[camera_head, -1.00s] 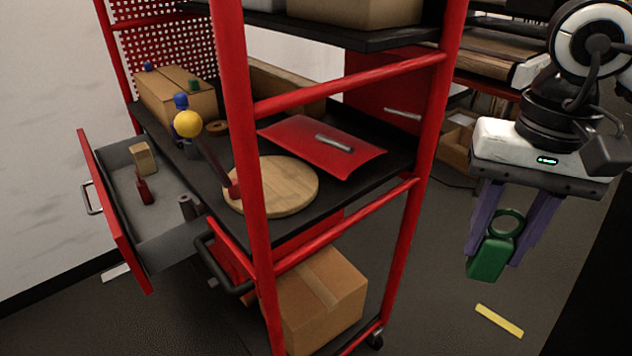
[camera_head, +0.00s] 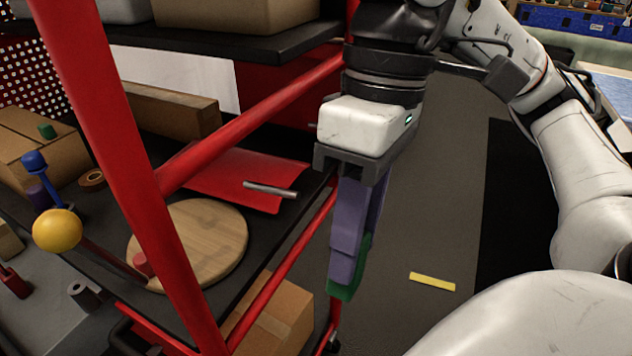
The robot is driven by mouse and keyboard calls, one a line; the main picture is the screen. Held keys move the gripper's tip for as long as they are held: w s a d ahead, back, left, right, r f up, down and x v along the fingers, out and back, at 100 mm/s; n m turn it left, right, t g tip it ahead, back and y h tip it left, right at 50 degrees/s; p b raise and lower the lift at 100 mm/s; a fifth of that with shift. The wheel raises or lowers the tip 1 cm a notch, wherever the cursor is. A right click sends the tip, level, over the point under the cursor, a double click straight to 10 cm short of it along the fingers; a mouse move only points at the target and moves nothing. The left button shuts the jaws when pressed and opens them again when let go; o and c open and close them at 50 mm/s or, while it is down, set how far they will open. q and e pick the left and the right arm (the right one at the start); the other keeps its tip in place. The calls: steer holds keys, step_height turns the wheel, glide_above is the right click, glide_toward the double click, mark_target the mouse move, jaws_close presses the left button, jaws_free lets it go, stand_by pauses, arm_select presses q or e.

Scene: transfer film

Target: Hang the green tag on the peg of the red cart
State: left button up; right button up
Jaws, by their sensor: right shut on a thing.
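My right gripper (camera_head: 350,265) points down, just right of the red cart's near side, with its purple fingers shut on the green tag (camera_head: 343,292). The tag is seen nearly edge-on, mostly hidden by the fingers, and its ring cannot be made out. The red cart (camera_head: 157,195) fills the left half. A short grey rod (camera_head: 270,190) shows over the red sheet on its middle shelf, apart from the gripper. I cannot tell whether this rod is the cart's peg. My left gripper is out of view.
A round wooden board (camera_head: 215,240), a yellow ball (camera_head: 57,230) and cardboard boxes are on or by the shelf. Red rails (camera_head: 250,120) run between cart and gripper. A carton (camera_head: 275,320) stands below. Floor with a yellow strip (camera_head: 432,282) is open at right.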

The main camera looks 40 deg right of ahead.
mark_target(288, 192)
steer(key=shift+d, duration=0.2)
steer(key=shift+n, duration=0.3)
steer(key=shift+w+a+r, duration=0.1)
steer(key=shift+a, duration=0.05)
steer(key=shift+w, duration=0.15)
steer(key=shift+w+a+f+p, duration=0.1)
steer(key=shift+w+a+p, duration=0.45)
steer(key=shift+w, duration=0.65)
steer(key=shift+w+a+f+p, duration=0.15)
steer(key=shift+w+a+p, duration=0.35)
steer(key=shift+w, duration=0.65)
steer(key=shift+w+a+f+p, duration=0.1)
steer(key=shift+w+a+p, duration=0.4)
steer(key=shift+w, duration=0.7)
arm_select(q)
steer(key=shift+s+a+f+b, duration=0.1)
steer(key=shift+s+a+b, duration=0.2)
steer(key=shift+b, duration=0.75)
arm_select(e)
steer(key=shift+w+a+f, duration=0.2)
steer(key=shift+w+f, duration=0.3)
steer(key=shift+f, duration=0.05)
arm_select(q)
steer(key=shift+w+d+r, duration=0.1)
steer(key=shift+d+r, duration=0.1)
